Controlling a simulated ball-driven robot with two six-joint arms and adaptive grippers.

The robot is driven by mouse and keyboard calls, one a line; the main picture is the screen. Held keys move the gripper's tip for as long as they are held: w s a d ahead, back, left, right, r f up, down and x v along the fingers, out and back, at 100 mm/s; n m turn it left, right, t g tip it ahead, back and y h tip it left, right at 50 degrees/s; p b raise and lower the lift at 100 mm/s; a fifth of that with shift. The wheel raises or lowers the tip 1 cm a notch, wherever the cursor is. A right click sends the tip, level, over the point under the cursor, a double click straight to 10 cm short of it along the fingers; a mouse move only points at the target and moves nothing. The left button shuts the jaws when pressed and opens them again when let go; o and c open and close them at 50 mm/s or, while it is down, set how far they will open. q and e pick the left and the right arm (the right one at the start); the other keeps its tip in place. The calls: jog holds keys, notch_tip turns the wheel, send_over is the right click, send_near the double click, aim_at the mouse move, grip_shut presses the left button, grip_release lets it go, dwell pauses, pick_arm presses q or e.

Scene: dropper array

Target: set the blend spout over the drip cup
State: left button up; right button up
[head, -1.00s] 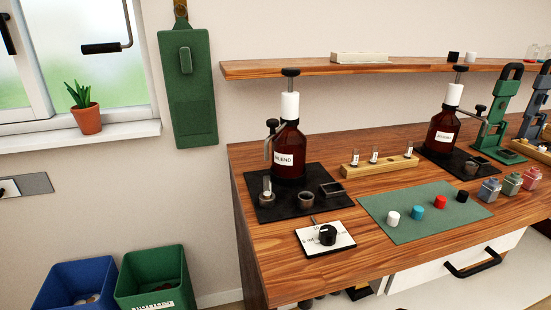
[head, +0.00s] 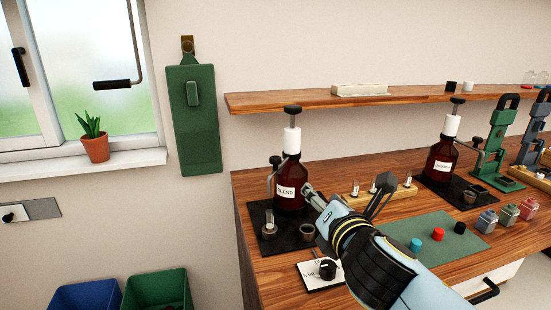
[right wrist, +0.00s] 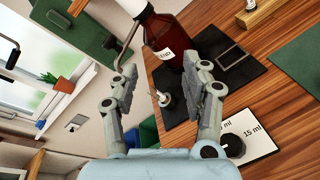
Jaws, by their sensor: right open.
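The brown BLEND bottle (head: 290,180) stands on a black mat (head: 257,217), with a white collar and black top knob. A dark round cup (head: 307,232), apparently the drip cup, stands right of the vial. The spout is not over it. My right gripper (head: 322,196) is open and empty, just right of the bottle. In the right wrist view the spout (right wrist: 129,40) shows near the left finger. My left gripper is not seen.
A dial card with a black knob (head: 327,269) lies in front of the mat. A wooden vial rack (head: 400,193) and a second brown bottle (head: 440,160) stand to the right. A shelf (head: 300,101) runs above. My right arm covers part of the green mat (head: 480,245).

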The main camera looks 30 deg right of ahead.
aim_at(278, 160)
jog(key=w+r+n+t, duration=0.1)
jog(key=w+n, duration=0.2)
jog(key=w, duration=0.1)
jog(key=w+r+n+t+y, duration=0.1)
jog(key=w+n, duration=0.2)
jog(key=w, duration=0.2)
jog(key=w+a+r+n+t+y, duration=0.1)
jog(key=w+n, duration=0.2)
jog(key=w, duration=0.2)
jog(key=shift+a+r+n+p, duration=0.1)
jog(key=shift+r+n+p, duration=0.1)
jog(key=shift+n+p, duration=0.15)
jog(key=shift+c, duration=0.4)
